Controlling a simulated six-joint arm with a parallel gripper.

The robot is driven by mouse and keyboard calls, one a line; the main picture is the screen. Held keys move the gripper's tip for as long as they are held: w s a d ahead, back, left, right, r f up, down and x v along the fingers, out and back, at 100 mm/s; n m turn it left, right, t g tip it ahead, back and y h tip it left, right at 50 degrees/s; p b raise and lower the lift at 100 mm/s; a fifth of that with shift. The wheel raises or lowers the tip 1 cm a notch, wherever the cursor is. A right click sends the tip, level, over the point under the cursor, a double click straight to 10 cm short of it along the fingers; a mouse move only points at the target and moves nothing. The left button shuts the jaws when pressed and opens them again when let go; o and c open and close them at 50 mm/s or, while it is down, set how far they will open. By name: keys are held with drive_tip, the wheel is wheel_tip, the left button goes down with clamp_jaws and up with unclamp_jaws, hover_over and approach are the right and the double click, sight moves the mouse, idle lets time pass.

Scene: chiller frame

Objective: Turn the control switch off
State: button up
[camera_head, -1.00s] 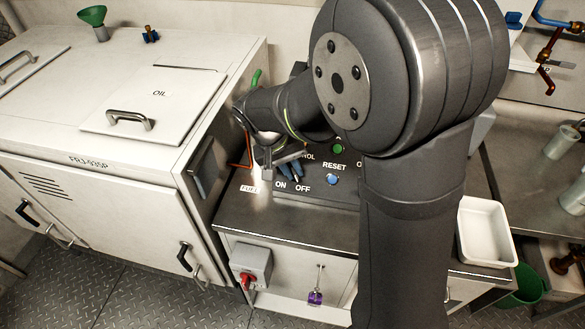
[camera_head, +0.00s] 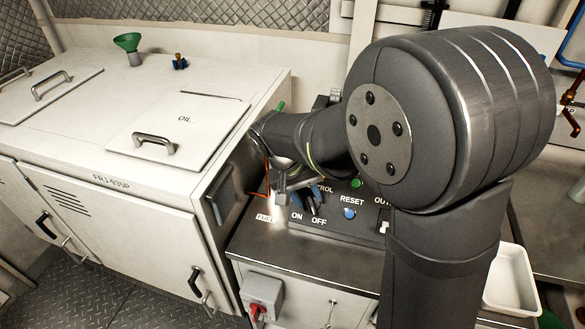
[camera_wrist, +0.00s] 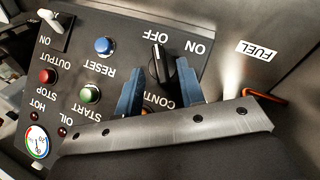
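The control switch is a black knob (camera_wrist: 161,66) on the dark control panel (camera_wrist: 115,38), seen upside down in the wrist view. Its long grip appears to lean toward the OFF label rather than the ON label. My gripper (camera_wrist: 160,84) is open, with one blue finger on each side of the knob. I cannot tell whether either finger touches it. In the head view my gripper (camera_head: 312,204) is at the panel above the ON and OFF labels, and the knob is hard to separate from the fingers.
A blue RESET button (camera_wrist: 104,45), green START button (camera_wrist: 90,94), red STOP button (camera_wrist: 48,76) and OUTPUT switch (camera_wrist: 57,24) share the panel. An orange-red bent rod (camera_wrist: 265,93) is near the FUEL label. The white OIL cabinet (camera_head: 120,190) stands left of the panel.

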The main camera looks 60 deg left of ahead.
sight(312, 205)
drive_tip(key=v, duration=1.5)
drive_tip(key=shift+s, duration=0.15)
drive_tip(key=x, duration=1.7)
drive_tip(key=shift+f, duration=0.15)
